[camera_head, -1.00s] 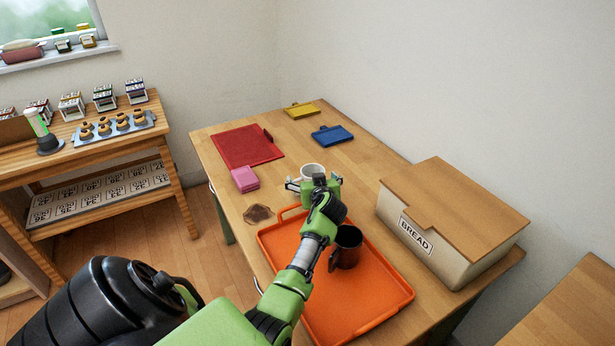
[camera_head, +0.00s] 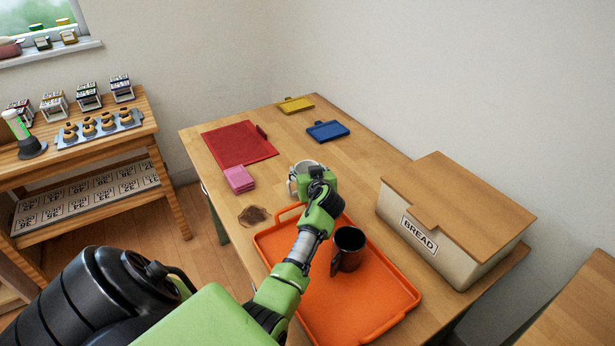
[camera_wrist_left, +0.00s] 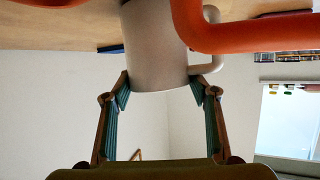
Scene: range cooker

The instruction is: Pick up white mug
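The white mug (camera_head: 306,166) stands upright on the wooden table, just beyond the orange tray, partly hidden behind my left gripper (camera_head: 302,182). In the left wrist view the white mug (camera_wrist_left: 157,45) fills the space between the two fingers of my left gripper (camera_wrist_left: 159,88). A finger pad meets the mug's wall on each side, with the handle on the right. My left gripper looks shut on the mug. I see no gap under the mug, though its base is mostly hidden in the head view. My right gripper is not in view.
An orange tray (camera_head: 375,318) holds a dark mug (camera_head: 348,248) close beside my left forearm. A bread box (camera_head: 450,215) stands to the right. Pink napkins (camera_head: 239,179), a red mat (camera_head: 240,145), a blue clipboard (camera_head: 328,131) and a yellow one (camera_head: 295,104) lie around the mug.

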